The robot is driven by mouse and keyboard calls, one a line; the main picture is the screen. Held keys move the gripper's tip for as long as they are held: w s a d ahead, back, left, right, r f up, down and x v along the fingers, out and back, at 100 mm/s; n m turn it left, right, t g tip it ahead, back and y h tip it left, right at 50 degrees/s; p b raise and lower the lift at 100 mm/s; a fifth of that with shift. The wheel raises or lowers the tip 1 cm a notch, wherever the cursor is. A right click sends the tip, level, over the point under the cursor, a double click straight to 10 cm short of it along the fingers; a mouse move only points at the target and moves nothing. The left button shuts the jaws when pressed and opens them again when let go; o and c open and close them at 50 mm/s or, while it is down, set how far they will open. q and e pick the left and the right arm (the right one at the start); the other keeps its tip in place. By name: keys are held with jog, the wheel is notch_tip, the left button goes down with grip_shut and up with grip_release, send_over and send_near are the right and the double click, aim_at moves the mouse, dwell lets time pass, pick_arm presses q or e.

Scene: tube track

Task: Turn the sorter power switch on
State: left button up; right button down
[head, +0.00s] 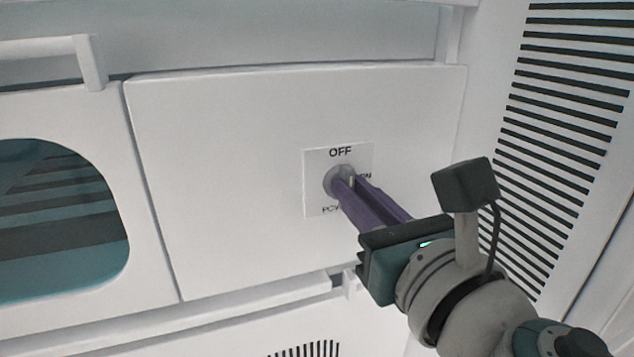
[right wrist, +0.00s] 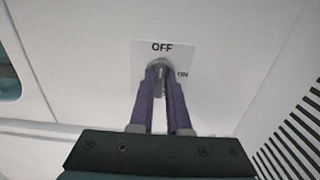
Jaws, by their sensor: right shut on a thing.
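The sorter power switch (head: 338,178) is a grey round knob on a white label plate (head: 313,165) on a white panel. OFF is printed above the knob and ON to its right, partly covered. The lower lettering is mostly hidden by my fingers. My right gripper (head: 352,184) has its purple fingers at the knob and is shut on it. In the right wrist view, the fingers stand on either side of the grey knob (right wrist: 161,66), whose handle shows between them. The exact angle of the handle is hard to tell. My left gripper is not in view.
The white panel (head: 220,150) around the plate is flat and clear. A window with a teal interior (head: 60,220) is at the left, with a handle bar (head: 92,62) above it. A slatted vent (head: 570,110) stands at the right. A ledge (head: 230,312) runs below the panel.

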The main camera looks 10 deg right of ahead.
jog(key=shift+m, duration=0.4)
jog(key=m, duration=0.4)
jog(key=m+b, duration=0.1)
jog(key=m, duration=0.8)
jog(key=shift+d+f+m, duration=0.15)
jog(key=shift+d+m, duration=0.1)
jog(key=shift+m, duration=0.15)
jog(key=shift+f+m, duration=0.1)
jog(key=shift+m, duration=1.5)
jog(key=c, duration=0.9)
grip_release()
